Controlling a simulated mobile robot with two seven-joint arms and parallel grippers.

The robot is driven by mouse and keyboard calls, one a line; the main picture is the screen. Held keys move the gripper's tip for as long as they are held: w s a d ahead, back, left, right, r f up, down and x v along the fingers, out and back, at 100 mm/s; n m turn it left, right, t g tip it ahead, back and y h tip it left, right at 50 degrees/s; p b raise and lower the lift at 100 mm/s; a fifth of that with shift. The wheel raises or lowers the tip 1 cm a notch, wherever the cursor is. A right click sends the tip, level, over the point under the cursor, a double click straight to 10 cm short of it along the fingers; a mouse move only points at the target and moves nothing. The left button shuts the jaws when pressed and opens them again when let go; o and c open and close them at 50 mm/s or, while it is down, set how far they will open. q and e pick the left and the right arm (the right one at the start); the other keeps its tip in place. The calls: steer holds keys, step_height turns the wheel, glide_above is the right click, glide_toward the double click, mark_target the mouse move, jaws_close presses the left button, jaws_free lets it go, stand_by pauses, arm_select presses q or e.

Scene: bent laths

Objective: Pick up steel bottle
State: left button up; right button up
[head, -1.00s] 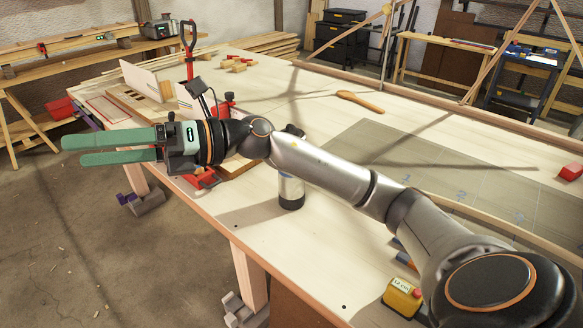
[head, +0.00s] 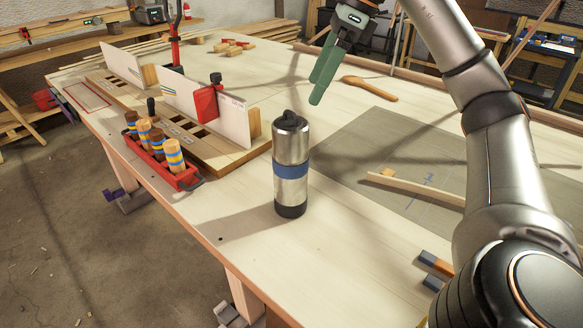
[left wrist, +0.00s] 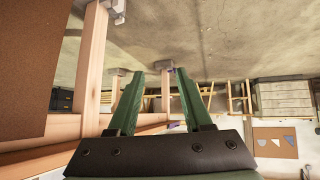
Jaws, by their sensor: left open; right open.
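The steel bottle (head: 291,168) stands upright on the workbench near its front edge in the head view. It has a black lid, a blue band and a dark base. My right gripper (head: 318,83) hangs from the top of the head view, beyond and above the bottle, with its green fingers pointing down. It is apart from the bottle and holds nothing. My left gripper is outside the head view. In the left wrist view its green fingers (left wrist: 147,100) are spread apart with nothing between them, and the bottle does not show there.
Left of the bottle are a red tray (head: 183,178) with several striped wooden pegs and a wooden jig (head: 220,155) with white panels. A wooden spoon-like tool (head: 370,88) lies behind. A grey mat (head: 400,140) with a wood strip lies right. Bench around the bottle's front is clear.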

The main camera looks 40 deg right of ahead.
mark_target(301, 122)
steer(key=b+x, duration=0.1)
steer(key=x, duration=0.4)
steer(key=d+b+x, duration=0.1)
steer(key=x, duration=0.2)
steer(key=shift+d+f+b, duration=0.1)
steer(key=shift+f+b, duration=0.1)
steer(key=shift+b, duration=0.15)
steer(key=shift+w+f, duration=0.2)
steer(key=shift+f, duration=0.3)
steer(key=x, duration=0.3)
steer(key=shift+a+f+b, duration=0.25)
steer(key=shift+a+b, duration=0.05)
steer(key=shift+a, duration=0.05)
steer(key=shift+w+a+f, duration=0.15)
steer(key=shift+w+f, duration=0.1)
steer(key=shift+f, duration=0.3)
arm_select(q)
steer(key=shift+h, duration=0.3)
steer(key=w+d+f, duration=0.1)
steer(key=d+f, duration=0.1)
steer(key=shift+w+d+f, duration=0.15)
steer(key=shift+w+f, duration=0.2)
steer(key=shift+f, duration=0.05)
arm_select(e)
steer(key=shift+c, duration=0.4)
steer(key=shift+r, duration=0.1)
jaws_close()
